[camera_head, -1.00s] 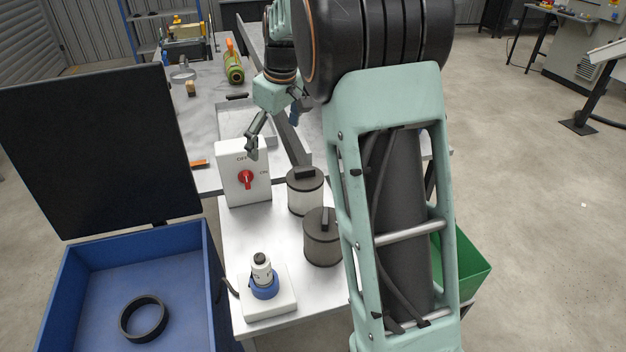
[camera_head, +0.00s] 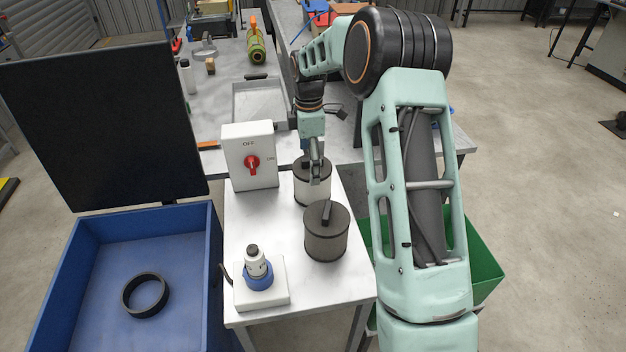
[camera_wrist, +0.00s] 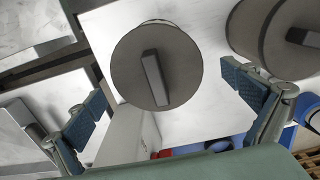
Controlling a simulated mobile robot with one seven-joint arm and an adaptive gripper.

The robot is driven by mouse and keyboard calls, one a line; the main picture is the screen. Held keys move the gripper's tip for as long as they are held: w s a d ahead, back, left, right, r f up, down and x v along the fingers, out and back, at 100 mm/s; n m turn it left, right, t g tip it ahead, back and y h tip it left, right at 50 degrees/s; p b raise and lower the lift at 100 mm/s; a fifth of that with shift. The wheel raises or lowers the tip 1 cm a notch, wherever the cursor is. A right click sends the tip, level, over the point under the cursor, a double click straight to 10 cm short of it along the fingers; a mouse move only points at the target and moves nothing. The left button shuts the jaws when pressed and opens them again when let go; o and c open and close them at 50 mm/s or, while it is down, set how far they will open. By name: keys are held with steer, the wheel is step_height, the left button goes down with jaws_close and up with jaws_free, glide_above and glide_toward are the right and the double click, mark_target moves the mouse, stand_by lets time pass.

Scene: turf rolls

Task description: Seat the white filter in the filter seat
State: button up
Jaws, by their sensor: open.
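The white filter (camera_head: 305,192) stands upright on the small white table, a pale cylinder with a dark lid and bar handle. My gripper (camera_head: 316,172) is open directly over it, pointing down, and partly hides its top. In the wrist view the filter's round lid (camera_wrist: 128,62) lies between the spread blue-padded fingers of the gripper (camera_wrist: 162,86); I see no contact. A black ring (camera_head: 126,300), which looks like the filter seat, lies on the floor of the open blue box at left.
A dark grey filter (camera_head: 326,240) stands close in front of the white one. The switch box (camera_head: 250,172) is just left, its red knob facing front. A bottle in a blue ring (camera_head: 259,280) stands on a white block. The blue box (camera_head: 207,270) has a raised black lid (camera_head: 105,130).

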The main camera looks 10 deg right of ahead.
steer(key=shift+d+f+p, duration=0.2)
steer(key=shift+f+p, duration=0.1)
steer(key=shift+f, duration=1.2)
steer(key=shift+d+f+p, duration=0.2)
steer(key=shift+f+p, duration=0.1)
steer(key=shift+f, duration=1.2)
steer(key=shift+w, duration=0.1)
steer(key=c, duration=1.5)
